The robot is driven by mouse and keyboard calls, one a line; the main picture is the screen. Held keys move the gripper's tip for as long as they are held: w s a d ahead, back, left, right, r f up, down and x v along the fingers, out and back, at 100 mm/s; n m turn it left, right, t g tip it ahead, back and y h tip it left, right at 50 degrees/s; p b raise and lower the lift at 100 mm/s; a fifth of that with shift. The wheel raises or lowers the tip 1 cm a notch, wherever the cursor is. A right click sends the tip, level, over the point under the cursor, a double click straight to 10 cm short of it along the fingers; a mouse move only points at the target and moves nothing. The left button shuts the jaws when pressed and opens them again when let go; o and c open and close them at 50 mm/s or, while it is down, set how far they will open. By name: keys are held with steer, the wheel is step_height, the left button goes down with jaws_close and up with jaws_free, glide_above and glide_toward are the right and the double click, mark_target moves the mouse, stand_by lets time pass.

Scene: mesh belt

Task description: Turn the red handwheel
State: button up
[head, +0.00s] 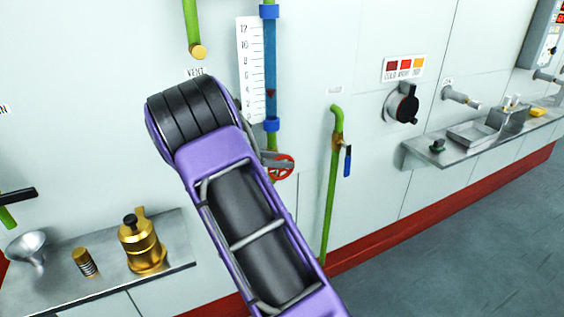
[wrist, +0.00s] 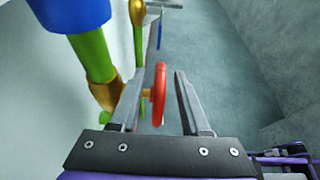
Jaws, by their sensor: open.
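The red handwheel (head: 279,167) is on the wall at the foot of the blue sight tube (head: 270,70), partly hidden behind my arm in the head view. In the wrist view the red handwheel (wrist: 158,93) shows edge-on between the two fingers of my gripper (wrist: 160,100). The fingers are open, one on each side of the wheel. The left finger looks closer to the wheel than the right; I cannot tell whether it touches. In the head view my gripper is mostly hidden by my purple arm.
A green pipe with a blue lever (head: 347,160) stands right of the wheel. A black knob (head: 402,104) and a shelf (head: 480,140) are further right. A lower left shelf (head: 60,290) holds a brass oiler (head: 142,243) and a funnel (head: 30,250). The floor at right is clear.

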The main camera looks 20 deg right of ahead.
steer(key=shift+d+f, duration=0.15)
steer(key=shift+d, duration=0.15)
jaws_close()
steer(key=shift+a+h, duration=0.1)
steer(key=shift+h, duration=0.2)
